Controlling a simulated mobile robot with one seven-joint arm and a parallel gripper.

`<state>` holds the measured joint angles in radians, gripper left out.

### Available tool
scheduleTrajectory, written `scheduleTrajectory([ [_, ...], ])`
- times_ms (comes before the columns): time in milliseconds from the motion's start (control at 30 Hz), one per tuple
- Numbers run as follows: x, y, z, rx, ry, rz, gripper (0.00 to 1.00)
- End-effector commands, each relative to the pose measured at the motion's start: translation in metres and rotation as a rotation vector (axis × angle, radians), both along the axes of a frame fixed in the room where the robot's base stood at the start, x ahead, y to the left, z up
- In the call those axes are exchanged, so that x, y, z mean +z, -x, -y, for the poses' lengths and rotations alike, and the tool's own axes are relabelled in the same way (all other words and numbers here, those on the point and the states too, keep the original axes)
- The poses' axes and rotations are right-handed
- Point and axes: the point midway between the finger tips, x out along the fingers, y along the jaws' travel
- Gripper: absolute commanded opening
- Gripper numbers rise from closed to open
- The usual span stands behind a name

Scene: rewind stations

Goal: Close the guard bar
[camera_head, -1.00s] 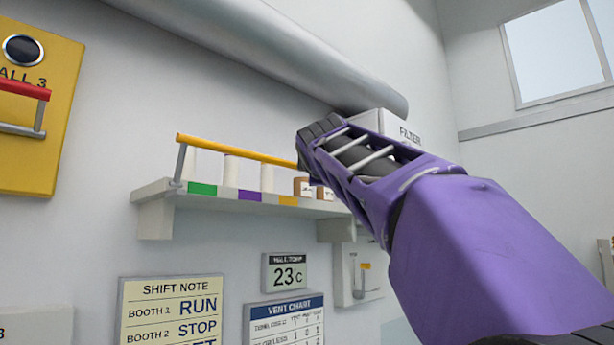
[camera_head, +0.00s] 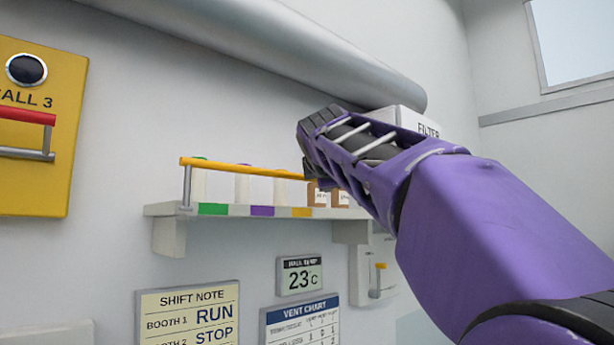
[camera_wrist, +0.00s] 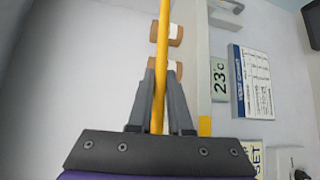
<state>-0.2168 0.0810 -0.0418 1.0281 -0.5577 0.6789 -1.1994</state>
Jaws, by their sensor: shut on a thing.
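The guard bar (camera_head: 240,169) is a yellow rod on a grey upright post, along the front of a white wall shelf (camera_head: 160,210). It runs across in front of the containers there, and its right end is hidden by my gripper. My gripper (camera_head: 309,178) is at the right part of the bar. In the wrist view, the yellow bar (camera_wrist: 163,30) passes between the two grey fingers of my gripper (camera_wrist: 158,72), which are shut on it.
White containers (camera_head: 257,190) and brown-labelled jars (camera_head: 318,197) stand on the shelf behind the bar. A grey pipe (camera_head: 270,40) runs above, and a filter box (camera_head: 408,120) sits behind my arm. A yellow panel (camera_head: 40,120) with a red bar is at left.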

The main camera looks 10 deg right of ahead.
Motion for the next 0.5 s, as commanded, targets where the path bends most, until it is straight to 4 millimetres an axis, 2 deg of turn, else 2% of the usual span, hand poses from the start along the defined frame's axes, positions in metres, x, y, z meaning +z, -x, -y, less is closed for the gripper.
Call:
scheduleTrajectory([
  [433,-0.0009,-0.0011,-0.0013,0.003,0.005,-0.007,0.0],
  [467,-0.0009,-0.0011,-0.0013,0.003,0.005,-0.007,0.21],
  [500,-0.0008,-0.0011,-0.0014,0.003,0.005,-0.007,0.28],
])
